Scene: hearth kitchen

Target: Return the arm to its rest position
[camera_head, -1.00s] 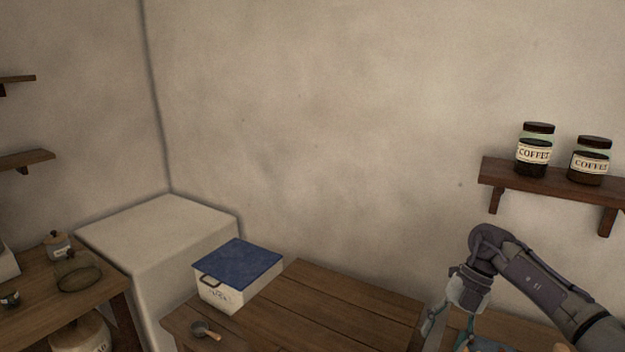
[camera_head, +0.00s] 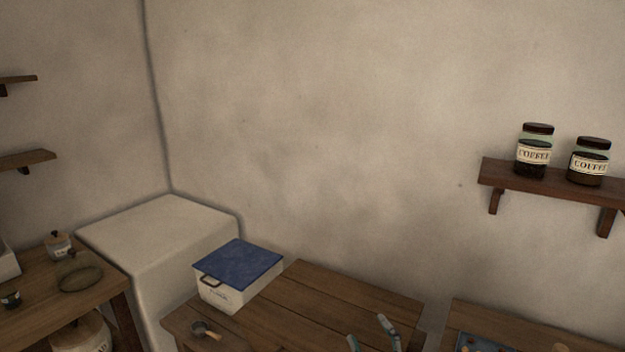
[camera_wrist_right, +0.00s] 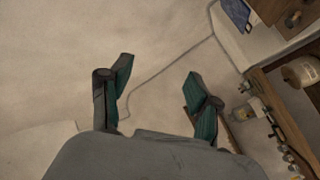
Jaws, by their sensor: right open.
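My right gripper (camera_head: 372,335) shows at the bottom edge of the head view, only its two fingertips in frame, in front of the wooden table (camera_head: 335,297). The fingers are apart with nothing between them. In the right wrist view the same gripper (camera_wrist_right: 158,85) has its two teal-padded fingers spread wide and empty, with bare wall behind them. The rest of my right arm is out of the head view. My left gripper is not in view.
A white box with a blue lid (camera_head: 238,264) and a small scoop (camera_head: 205,329) are on the table. Two coffee jars (camera_head: 534,152) stand on a wall shelf (camera_head: 550,187) at right. A blue tray (camera_head: 482,343) lies at the lower right. A side table (camera_head: 60,304) is at left.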

